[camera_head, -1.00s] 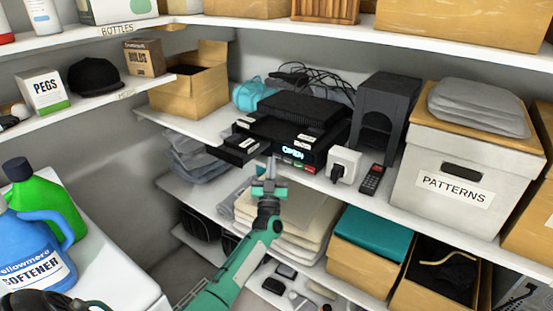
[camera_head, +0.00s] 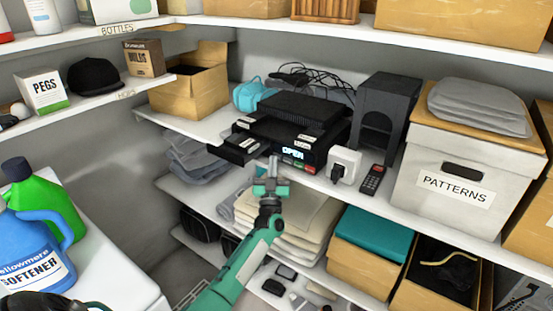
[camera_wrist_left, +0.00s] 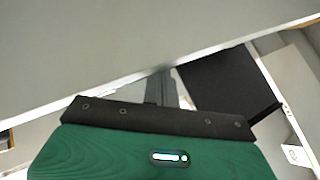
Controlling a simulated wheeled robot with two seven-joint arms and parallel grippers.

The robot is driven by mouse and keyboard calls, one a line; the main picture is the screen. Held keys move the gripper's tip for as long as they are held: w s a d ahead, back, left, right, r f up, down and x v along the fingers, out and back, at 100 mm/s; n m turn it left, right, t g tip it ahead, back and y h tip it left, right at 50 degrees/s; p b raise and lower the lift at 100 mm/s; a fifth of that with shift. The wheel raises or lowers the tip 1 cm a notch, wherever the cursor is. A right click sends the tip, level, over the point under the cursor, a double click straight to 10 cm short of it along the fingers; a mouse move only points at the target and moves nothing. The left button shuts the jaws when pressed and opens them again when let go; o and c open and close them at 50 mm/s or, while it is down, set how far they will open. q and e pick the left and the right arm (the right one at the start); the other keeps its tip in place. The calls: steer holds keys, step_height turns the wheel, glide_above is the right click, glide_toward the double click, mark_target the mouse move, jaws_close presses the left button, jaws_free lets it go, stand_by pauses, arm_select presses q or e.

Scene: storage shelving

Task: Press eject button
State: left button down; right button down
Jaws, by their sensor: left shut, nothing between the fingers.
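A black disc player (camera_head: 322,152) sits on the middle shelf, its front showing a lit display that reads "OPEN" (camera_head: 293,153). A row of small coloured buttons (camera_head: 298,164) is below the display. Its disc tray (camera_head: 238,150) sticks out at the left. My left gripper (camera_head: 273,160) is shut and empty, pointing up just in front of the player, left of the buttons. I cannot tell whether its tips touch the player. In the left wrist view the closed fingers (camera_wrist_left: 163,85) show under a pale shelf edge. My right gripper is not in view.
A white plug-in box (camera_head: 345,165) and a dark remote (camera_head: 372,179) lie right of the player.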

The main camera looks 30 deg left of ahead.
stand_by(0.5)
arm_select(q)
steer(key=shift+s+p, duration=0.2)
steer(key=shift+p, duration=0.1)
steer(key=shift+s, duration=0.5)
steer(key=s+p, duration=0.3)
steer(key=s, duration=0.2)
steer(key=shift+a, duration=0.2)
stand_by(0.5)
